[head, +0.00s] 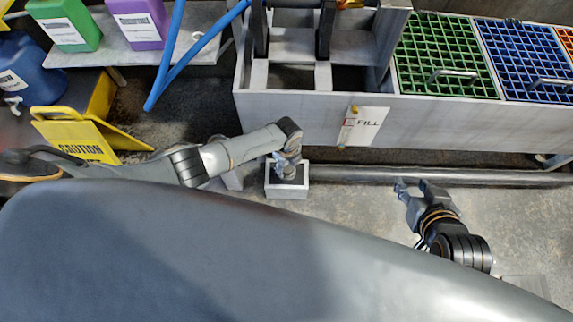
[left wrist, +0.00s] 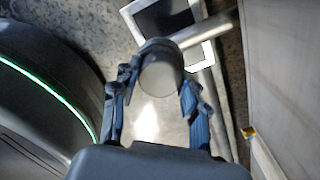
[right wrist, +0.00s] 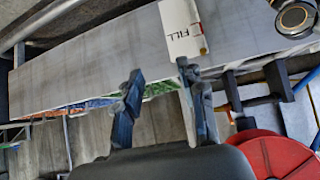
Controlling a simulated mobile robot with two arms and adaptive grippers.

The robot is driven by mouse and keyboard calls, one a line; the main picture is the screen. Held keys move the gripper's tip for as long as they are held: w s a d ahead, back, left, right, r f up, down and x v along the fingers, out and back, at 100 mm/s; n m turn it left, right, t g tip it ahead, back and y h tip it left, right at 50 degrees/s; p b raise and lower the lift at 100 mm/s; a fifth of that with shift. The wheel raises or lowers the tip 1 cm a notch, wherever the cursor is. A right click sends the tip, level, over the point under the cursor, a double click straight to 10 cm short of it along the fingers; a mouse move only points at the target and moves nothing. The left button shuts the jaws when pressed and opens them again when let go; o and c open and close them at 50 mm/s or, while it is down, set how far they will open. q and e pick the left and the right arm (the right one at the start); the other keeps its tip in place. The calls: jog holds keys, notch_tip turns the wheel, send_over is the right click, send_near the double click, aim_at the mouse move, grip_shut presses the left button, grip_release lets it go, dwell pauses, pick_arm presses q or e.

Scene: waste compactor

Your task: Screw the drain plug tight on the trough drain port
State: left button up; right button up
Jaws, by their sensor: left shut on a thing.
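The drain plug (left wrist: 161,76) shows in the left wrist view as a round grey cylinder with a dark ring behind it. My left gripper (left wrist: 159,84) is shut on it, one finger on each side. A grey pipe (left wrist: 208,28) runs behind the plug; I cannot tell whether the plug sits on the drain port. In the head view my left gripper (head: 290,165) is over a square grey box, below the front wall of the trough (head: 300,112), and hides the plug. My right gripper (head: 413,189) is open and empty over the floor; its parted fingers (right wrist: 160,75) show in its wrist view.
The square box (head: 287,192) stands on the floor beside a long horizontal pipe (head: 370,174). A FILL tag (head: 368,126) hangs on the trough wall. A yellow caution sign (head: 75,138) and blue hoses (head: 168,62) are at left.

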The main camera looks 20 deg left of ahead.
pick_arm(q)
jog(key=c, duration=0.4)
jog(key=shift+f+m, duration=0.1)
jog(key=shift+m, duration=0.7)
jog(key=shift+m+b, duration=0.5)
jog(key=shift+m, duration=1.3)
pick_arm(e)
jog(key=shift+w+a+r+t+y, duration=0.15)
jog(key=shift+w+a+r+t, duration=0.15)
jog(key=shift+w+r+t, duration=0.3)
jog(key=shift+w+a+r+t+y, duration=0.1)
jog(key=shift+w+a+r+t, duration=0.15)
jog(key=shift+w+r+t, duration=0.4)
jog(key=shift+w+a+r+t+y, duration=0.15)
jog(key=shift+w+a+r+t, duration=0.25)
jog(key=shift+w+r, duration=0.35)
pick_arm(q)
jog(key=shift+m+b, duration=0.35)
jog(key=shift+m, duration=0.25)
jog(key=shift+a+m+b, duration=0.1)
jog(key=shift+m+b, duration=0.2)
jog(key=shift+m, duration=1.6)
pick_arm(e)
notch_tip(320, 180, up, 6)
jog(key=w+a+t+y, duration=0.1)
jog(key=w+t, duration=0.1)
jog(key=t, duration=0.2)
jog(key=shift+w+a, duration=0.2)
jog(key=shift+w, duration=0.1)
